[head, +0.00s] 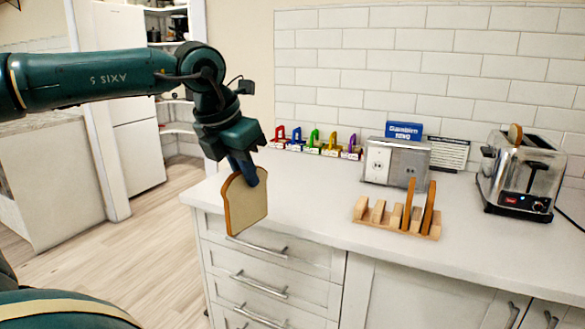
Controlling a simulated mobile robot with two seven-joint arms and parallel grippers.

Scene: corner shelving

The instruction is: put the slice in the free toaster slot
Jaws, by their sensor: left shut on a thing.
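My left gripper (246,175) points down and is shut on the top of a bread slice (245,205). The slice is pale with a brown crust and hangs upright in front of the counter's left front corner. The chrome toaster (516,180) stands at the right end of the counter, well apart from the slice. A piece of bread (515,134) sticks up from one of its slots. The other slot (537,143) appears dark and empty. My right gripper is not in view.
A wooden rack (375,217) holding two slices (408,203) stands near the counter's front. Behind it are a metal outlet box (393,162), a blue sign (404,131) and a dark card. Several coloured locks (313,143) line the wall. The counter's left part (310,190) is clear.

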